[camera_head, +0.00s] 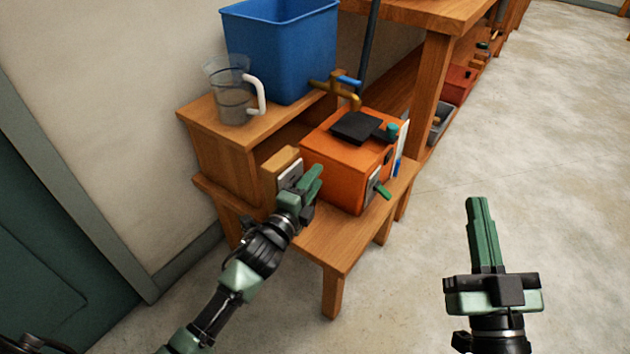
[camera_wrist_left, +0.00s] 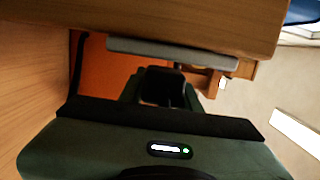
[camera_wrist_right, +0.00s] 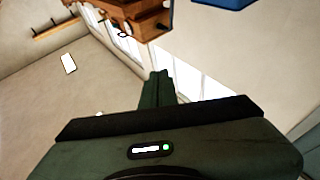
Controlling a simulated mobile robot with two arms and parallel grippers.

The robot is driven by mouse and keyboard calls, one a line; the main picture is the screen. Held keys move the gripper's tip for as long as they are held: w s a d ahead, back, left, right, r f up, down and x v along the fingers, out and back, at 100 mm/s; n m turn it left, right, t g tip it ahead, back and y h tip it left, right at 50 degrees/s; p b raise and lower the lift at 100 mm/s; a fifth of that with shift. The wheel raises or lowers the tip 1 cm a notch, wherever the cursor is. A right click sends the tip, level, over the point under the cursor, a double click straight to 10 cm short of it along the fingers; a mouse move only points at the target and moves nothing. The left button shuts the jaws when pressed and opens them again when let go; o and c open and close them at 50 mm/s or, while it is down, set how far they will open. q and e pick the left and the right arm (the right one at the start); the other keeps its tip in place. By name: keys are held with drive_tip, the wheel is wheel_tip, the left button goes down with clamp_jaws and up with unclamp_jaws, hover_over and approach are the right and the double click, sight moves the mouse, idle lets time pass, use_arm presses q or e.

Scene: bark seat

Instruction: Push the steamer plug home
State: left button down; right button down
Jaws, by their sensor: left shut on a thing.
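The orange steamer box (camera_head: 340,160) stands on the low wooden bench, with a black pad on top and a green-handled control on its front. Left of it is a wooden block with a pale socket plate (camera_head: 290,175); the plate also shows in the left wrist view (camera_wrist_left: 170,55). My left gripper (camera_head: 312,178) is at this plate, between block and steamer. It is shut on a black plug (camera_wrist_left: 162,82), close to the plate. How deep the plug sits is hidden. My right gripper (camera_head: 480,203) hangs over the floor, its fingers together and empty.
A clear jug (camera_head: 232,95) and a blue bin (camera_head: 285,50) stand on the raised wooden shelf behind. A brass tap (camera_head: 335,88) with a blue lever is beside the bin. A wooden table leg (camera_head: 432,80) rises behind the steamer. The floor (camera_head: 530,130) at right is clear.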

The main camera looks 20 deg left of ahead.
drive_tip(key=shift+w+f, duration=0.15)
drive_tip(key=shift+f, duration=0.05)
idle(0.4)
use_arm(q)
drive_tip(key=shift+p, duration=0.3)
use_arm(e)
drive_tip(key=shift+w+d+f+g+h, duration=0.15)
drive_tip(key=shift+f+g+h, duration=0.25)
drive_tip(key=shift+f+g, duration=0.5)
drive_tip(key=shift+f, duration=0.25)
drive_tip(key=shift+w+r, duration=0.1)
drive_tip(key=shift+r, duration=0.15)
drive_tip(key=shift+f, duration=0.1)
drive_tip(key=shift+w+f+g, duration=0.15)
drive_tip(key=shift+f+g, duration=0.25)
drive_tip(key=shift+f, duration=0.75)
use_arm(q)
drive_tip(key=shift+p, duration=0.3)
